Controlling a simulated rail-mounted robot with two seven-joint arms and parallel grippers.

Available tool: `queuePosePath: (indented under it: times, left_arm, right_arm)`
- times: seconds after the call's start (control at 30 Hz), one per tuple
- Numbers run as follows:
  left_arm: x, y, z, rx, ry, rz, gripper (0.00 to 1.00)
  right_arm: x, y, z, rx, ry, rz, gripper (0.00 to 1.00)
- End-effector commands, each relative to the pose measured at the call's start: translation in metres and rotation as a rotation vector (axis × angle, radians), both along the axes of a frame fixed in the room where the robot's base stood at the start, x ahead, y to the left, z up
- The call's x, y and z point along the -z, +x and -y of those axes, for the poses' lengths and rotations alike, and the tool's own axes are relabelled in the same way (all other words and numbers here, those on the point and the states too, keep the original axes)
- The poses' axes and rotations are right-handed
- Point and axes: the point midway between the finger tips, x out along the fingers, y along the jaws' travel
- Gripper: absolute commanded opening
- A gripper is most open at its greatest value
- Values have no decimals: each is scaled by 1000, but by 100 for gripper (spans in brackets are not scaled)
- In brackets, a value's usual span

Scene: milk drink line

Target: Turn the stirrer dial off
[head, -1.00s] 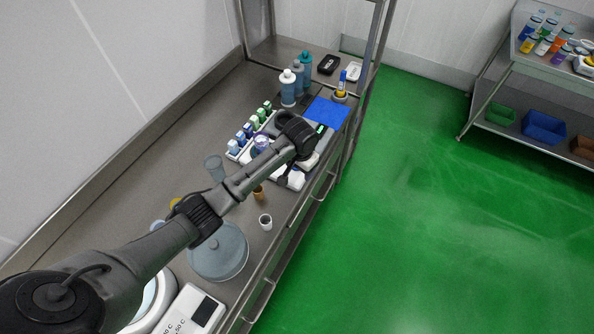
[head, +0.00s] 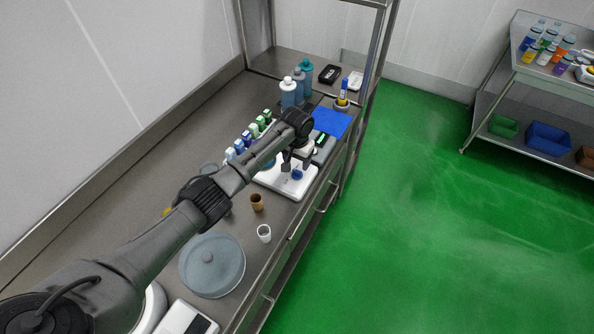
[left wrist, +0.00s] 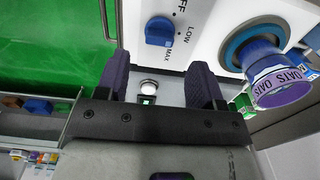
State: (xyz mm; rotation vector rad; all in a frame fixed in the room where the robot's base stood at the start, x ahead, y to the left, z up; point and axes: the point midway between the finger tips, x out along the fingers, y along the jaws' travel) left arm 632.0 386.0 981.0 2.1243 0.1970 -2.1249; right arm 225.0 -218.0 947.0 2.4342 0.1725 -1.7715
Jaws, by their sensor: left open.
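The white stirrer (head: 285,186) stands near the front edge of the bench. Its blue dial (head: 297,175) is on the near end. In the left wrist view the dial (left wrist: 159,31) is at the top, beside printed OFF, LOW and MAX marks; I cannot tell surely which one it points at. My left gripper (head: 295,162) is above the stirrer, close to the dial. In the left wrist view the gripper's (left wrist: 161,83) two dark fingers are apart with nothing held, and the dial appears beyond them, apart from both. My right gripper is out of view.
A container labelled OATS (left wrist: 285,90) is by the stirrer's blue ring. A brown cup (head: 257,203), white cup (head: 264,233) and round lidded vessel (head: 212,265) stand nearer. Behind are small bottles, a blue mat (head: 331,122) and tall bottles (head: 289,94). Green floor lies right.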

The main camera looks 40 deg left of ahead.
Motion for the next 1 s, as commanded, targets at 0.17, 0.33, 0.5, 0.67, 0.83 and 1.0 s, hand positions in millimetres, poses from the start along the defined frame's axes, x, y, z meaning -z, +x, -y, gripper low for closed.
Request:
queuePosePath:
  times: [0.17,0.33,0.5,0.67,0.83,1.0]
  left_arm:
    - [29,0,0,0,1,-2,62]
    - [45,0,1,1,0,-1,62]
    - [52,0,0,0,0,0,62]
    - [54,0,0,0,0,0,62]
    - [53,0,0,1,0,0,62]
    - [53,0,0,1,0,0,45]
  right_arm:
    - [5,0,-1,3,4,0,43]
    - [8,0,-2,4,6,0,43]
    - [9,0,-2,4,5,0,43]
    - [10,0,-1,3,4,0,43]
    - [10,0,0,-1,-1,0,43]
    - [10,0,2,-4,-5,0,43]
